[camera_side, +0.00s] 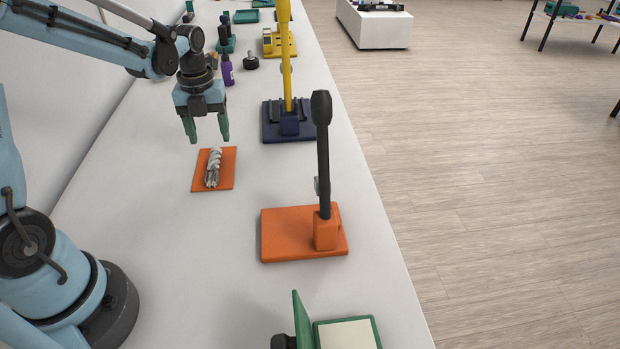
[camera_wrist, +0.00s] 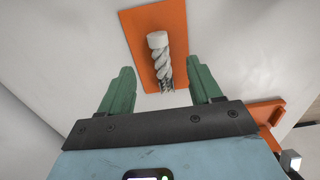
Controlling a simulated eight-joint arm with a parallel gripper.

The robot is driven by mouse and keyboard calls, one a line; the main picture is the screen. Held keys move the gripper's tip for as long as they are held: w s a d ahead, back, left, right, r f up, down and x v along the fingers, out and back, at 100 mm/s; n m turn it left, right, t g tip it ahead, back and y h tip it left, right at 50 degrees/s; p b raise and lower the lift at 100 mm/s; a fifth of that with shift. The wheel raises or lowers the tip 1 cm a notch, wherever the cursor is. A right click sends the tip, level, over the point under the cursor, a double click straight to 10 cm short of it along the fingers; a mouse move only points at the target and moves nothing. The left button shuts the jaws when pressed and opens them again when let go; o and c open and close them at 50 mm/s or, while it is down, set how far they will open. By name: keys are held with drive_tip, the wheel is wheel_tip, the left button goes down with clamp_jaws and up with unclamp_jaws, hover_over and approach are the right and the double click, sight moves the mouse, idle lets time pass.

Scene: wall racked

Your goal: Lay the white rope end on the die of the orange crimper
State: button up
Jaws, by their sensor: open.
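The white rope end (camera_side: 213,168) is a short twisted piece with a frayed end, lying on a flat orange mat (camera_side: 228,180). In the wrist view the rope end (camera_wrist: 159,58) lies ahead of and between the fingers. My gripper (camera_side: 206,140) has green fingers, spread apart and empty, above the far side of the mat. It also shows in the wrist view (camera_wrist: 163,88). The orange crimper (camera_side: 285,235) has an orange base and an upright black lever. It stands nearer the camera, right of the mat. Its die cannot be clearly made out.
A dark blue press with a yellow lever (camera_side: 288,128) stands behind the orange crimper. A green hinged box (camera_side: 345,333) is at the front edge of the picture. A purple bottle (camera_side: 228,72) stands behind my gripper. Bare white table lies between mat and crimper.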

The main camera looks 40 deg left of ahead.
sight(214, 153)
drive_tip(key=shift+f, duration=2.85)
clamp_jaws()
drive_tip(key=shift+r, duration=0.1)
